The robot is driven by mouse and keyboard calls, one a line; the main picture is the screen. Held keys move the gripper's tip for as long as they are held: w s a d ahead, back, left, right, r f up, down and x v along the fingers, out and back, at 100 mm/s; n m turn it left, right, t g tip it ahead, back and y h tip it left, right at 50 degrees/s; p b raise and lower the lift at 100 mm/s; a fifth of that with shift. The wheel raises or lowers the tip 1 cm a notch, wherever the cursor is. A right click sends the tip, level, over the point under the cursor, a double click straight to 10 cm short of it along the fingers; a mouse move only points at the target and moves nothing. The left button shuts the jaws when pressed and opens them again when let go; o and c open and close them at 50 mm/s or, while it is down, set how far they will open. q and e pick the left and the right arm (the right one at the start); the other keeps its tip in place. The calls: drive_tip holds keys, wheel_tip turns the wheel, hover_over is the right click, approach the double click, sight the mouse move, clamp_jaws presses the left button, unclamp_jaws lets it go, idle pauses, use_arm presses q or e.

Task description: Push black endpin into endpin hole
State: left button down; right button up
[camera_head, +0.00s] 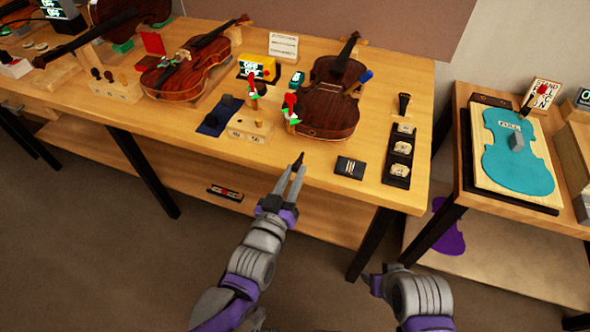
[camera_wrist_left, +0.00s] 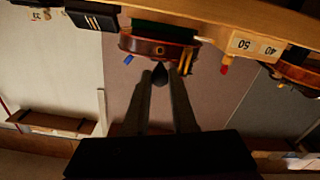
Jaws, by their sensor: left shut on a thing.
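My left gripper (camera_head: 292,178) is shut on the black endpin (camera_head: 300,160), which sticks out past the fingertips in front of the bench edge. In the left wrist view, the endpin (camera_wrist_left: 159,75) sits between the fingertips of the left gripper (camera_wrist_left: 160,82). The violin (camera_head: 328,110) lies on the bench with its lower end toward me. In the left wrist view, the violin's (camera_wrist_left: 140,46) end face shows a small dark endpin hole (camera_wrist_left: 160,50), apart from the endpin. My right arm shows at the lower right; its gripper (camera_head: 374,282) is partly visible and its fingers are unclear.
Another violin (camera_head: 187,68) lies at left. The floor in front of the bench is clear.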

sight(302, 155)
use_arm(q)
drive_tip(key=shift+b+x, duration=0.4)
drive_tip(key=shift+x, duration=2.55)
drive_tip(key=shift+x, duration=2)
drive_tip(key=c, duration=0.6)
unclamp_jaws()
drive_tip(key=shift+c, duration=0.2)
drive_tip(key=v, duration=1)
drive_tip(key=shift+s+a, duration=0.15)
drive_tip(key=shift+s, duration=0.25)
